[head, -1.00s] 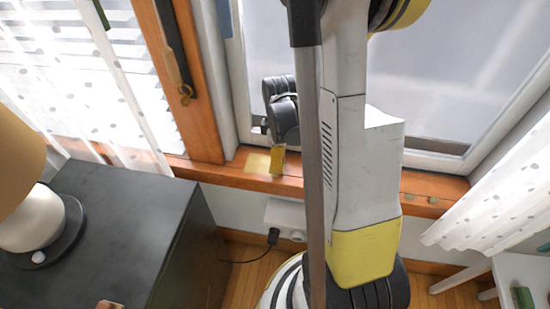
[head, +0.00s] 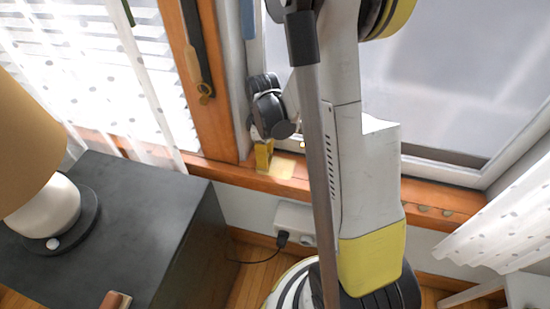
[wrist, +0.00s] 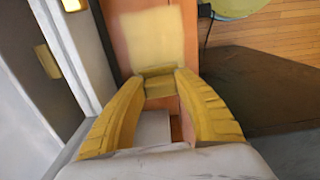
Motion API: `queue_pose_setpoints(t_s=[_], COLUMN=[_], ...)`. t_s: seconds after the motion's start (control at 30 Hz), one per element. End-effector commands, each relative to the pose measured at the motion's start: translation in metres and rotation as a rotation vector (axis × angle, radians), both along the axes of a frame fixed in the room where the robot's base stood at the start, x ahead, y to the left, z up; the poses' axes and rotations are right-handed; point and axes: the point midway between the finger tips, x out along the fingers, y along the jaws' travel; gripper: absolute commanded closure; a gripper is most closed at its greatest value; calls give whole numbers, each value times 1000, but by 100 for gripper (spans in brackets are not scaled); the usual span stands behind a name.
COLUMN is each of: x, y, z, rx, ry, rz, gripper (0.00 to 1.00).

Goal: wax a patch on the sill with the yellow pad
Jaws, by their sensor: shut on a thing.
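The wooden sill (head: 335,188) runs orange-brown below the window. A pale yellow patch (head: 285,167) lies on it and also shows in the wrist view (wrist: 152,38). My gripper (head: 264,157) points down at the sill, just left of the patch's visible part. In the wrist view its two yellow fingers (wrist: 160,84) are shut on the yellow pad (wrist: 160,88), at the near edge of the patch. The pad is small and partly hidden by the fingers. Whether it touches the sill I cannot tell.
A dark cabinet (head: 140,220) with a lamp (head: 45,205) stands left, below the sill. White dotted curtains (head: 110,75) hang at both sides. A wooden window post (head: 220,110) rises just left of my gripper. A plugged socket (head: 293,222) is under the sill.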

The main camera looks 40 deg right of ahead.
Motion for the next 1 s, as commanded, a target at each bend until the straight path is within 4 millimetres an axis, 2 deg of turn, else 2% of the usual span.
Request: queue_pose_setpoints(t_s=[0.57, 0.67, 1.0], x=[3, 3, 3], y=[2, 2, 2], z=[1, 7, 44], rx=[0, 0, 0], ry=[0, 0, 0], rz=[-1, -1, -1], gripper=[100, 100, 100])
